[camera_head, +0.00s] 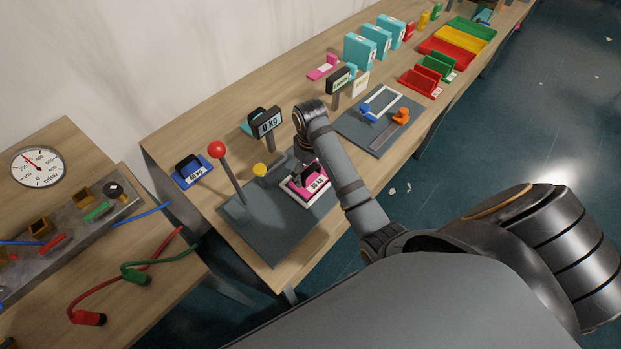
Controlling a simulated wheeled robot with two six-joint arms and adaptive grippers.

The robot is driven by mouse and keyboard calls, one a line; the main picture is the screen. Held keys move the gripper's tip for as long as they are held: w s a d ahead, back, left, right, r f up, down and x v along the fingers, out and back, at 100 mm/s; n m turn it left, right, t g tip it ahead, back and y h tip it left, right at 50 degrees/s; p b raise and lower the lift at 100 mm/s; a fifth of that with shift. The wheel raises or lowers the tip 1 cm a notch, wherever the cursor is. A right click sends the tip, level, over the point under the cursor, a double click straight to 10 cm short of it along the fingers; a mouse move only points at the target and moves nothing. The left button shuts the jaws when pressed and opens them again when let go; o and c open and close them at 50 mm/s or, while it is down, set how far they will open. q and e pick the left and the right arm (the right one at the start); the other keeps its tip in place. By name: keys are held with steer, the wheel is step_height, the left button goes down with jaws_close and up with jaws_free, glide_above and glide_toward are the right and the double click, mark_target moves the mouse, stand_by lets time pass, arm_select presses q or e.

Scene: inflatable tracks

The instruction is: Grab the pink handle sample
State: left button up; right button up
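A pink sample (297,190) with a dark handle and a white label, seemingly reading 30 KG, sits on the dark grey base plate (262,228) on the middle table. My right arm comes in from the lower right and bends down over it. My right gripper (304,168) is right at the sample's handle. The gripper is small, dark and partly hidden by my own wrist, so I cannot tell whether its fingers are apart or closed on the handle. My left gripper is not in view.
A red-knobbed lever (217,149), a yellow knob (260,170) and a 0 kg display (267,123) stand nearby. A blue sample (192,173) sits left. Sliders (369,110), a pink piece (323,69) and coloured trays (456,42) lie farther along.

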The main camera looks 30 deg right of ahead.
steer(key=c, duration=1)
steer(key=shift+o, duration=0.2)
steer(key=shift+w+r, duration=0.1)
steer(key=shift+r, duration=0.1)
step_height(320, 180, up, 2)
steer(key=shift+r, duration=0.2)
arm_select(q)
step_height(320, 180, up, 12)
steer(key=p, duration=1.1)
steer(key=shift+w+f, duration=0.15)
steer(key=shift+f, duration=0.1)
arm_select(e)
steer(key=s+r, duration=1)
steer(key=s, duration=0.4)
steer(key=shift+a, duration=0.3)
